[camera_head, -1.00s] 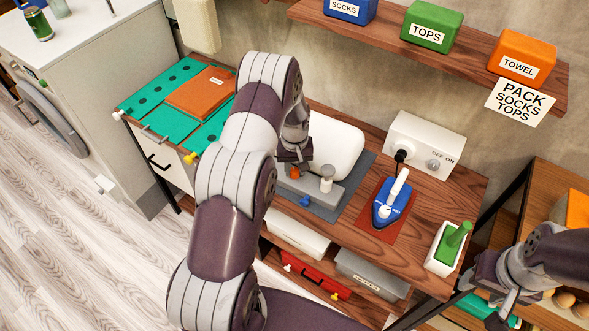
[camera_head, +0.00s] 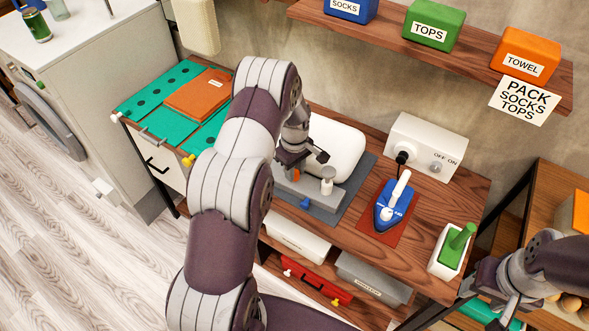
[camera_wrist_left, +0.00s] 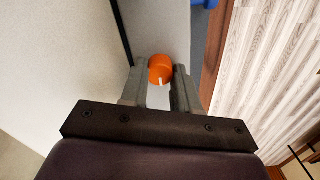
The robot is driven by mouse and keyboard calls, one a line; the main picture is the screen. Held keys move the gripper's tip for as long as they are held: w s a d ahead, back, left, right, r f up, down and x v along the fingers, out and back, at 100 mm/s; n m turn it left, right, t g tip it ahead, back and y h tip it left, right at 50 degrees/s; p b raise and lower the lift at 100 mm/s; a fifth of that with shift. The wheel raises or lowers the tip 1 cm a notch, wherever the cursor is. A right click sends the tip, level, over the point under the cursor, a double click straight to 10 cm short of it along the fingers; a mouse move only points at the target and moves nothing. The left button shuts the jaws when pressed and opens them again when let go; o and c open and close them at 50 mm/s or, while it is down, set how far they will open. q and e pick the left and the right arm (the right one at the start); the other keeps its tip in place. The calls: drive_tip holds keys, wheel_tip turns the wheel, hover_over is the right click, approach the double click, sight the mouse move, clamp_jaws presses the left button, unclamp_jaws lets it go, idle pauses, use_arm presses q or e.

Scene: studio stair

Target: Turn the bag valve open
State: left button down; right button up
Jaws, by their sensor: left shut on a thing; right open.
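The orange valve knob (camera_head: 296,175) sits on a grey block (camera_head: 318,196) in front of the white bag (camera_head: 338,150). My left gripper (camera_head: 299,165) is over the knob. In the left wrist view, the orange knob (camera_wrist_left: 160,69) with a white mark lies between the fingertips of my left gripper (camera_wrist_left: 162,78), which is shut on it. The arm and gripper partly hide the knob and bag in the head view. My right gripper (camera_head: 490,300) is open at the lower right, away from the valve.
A blue iron (camera_head: 390,208) stands on a red mat right of the bag. A white switch box (camera_head: 424,146) is behind it, and a white holder with a green handle (camera_head: 452,247) is at the bench's right end. A shelf (camera_head: 440,58) with labelled blocks hangs above.

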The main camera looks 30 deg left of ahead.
idle(0.5)
use_arm(q)
drive_tip(key=c, duration=0.8)
unclamp_jaws()
drive_tip(key=shift+r, duration=0.1)
